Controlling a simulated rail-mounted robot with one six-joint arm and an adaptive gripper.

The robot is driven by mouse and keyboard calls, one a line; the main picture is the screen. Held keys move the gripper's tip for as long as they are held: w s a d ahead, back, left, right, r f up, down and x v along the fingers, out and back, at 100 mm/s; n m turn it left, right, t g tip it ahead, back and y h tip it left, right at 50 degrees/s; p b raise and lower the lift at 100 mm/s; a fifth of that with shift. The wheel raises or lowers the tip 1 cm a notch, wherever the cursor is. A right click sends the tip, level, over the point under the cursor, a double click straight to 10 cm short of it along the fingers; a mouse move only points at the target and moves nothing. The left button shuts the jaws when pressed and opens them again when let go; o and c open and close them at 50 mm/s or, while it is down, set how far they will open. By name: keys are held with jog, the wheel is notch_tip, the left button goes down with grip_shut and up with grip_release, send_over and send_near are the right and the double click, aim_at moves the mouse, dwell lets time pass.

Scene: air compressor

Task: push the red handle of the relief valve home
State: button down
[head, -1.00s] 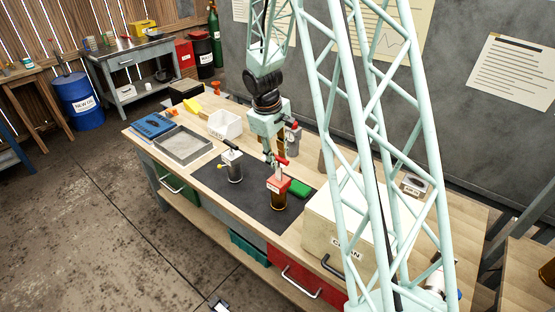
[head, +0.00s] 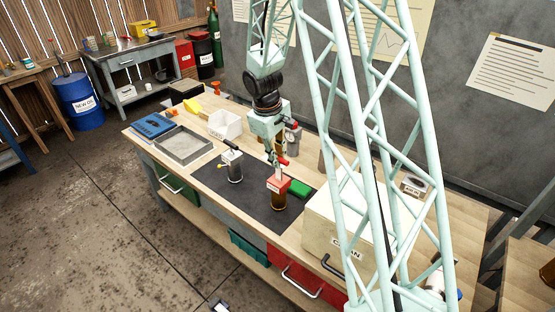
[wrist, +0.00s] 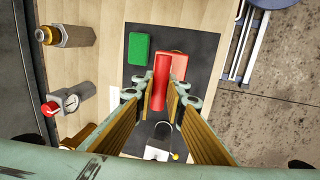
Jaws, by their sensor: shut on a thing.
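The relief valve (head: 279,199) stands upright on the dark mat, with a dark amber body and a red block on top. Its red handle (wrist: 161,75) lies between the fingers of my gripper (wrist: 163,95) in the wrist view, beside and partly over the red block (wrist: 178,66). My gripper (head: 275,158) is shut on the handle, just above the valve in the head view. The handle's red end (head: 282,161) shows beside the fingertips. How far the handle sits from its end position is hard to tell.
A beige box (head: 340,222) stands to the right. A gauge fitting (wrist: 68,102) stands on the wood. The mat (head: 251,204) is clear in front.

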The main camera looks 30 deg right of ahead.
aim_at(277, 179)
jog(key=shift+f+b, duration=2)
jog(key=shift+f, duration=0.9)
jog(key=c, duration=2.6)
grip_release()
jog(key=shift+d, duration=0.1)
jog(key=shift+c, duration=0.2)
jog(key=shift+r, duration=0.3)
notch_tip(277, 179, up, 11)
jog(key=a, duration=0.2)
jog(key=shift+s+a, duration=0.15)
jog(key=shift+s, duration=0.25)
jog(key=shift+r, duration=0.15)
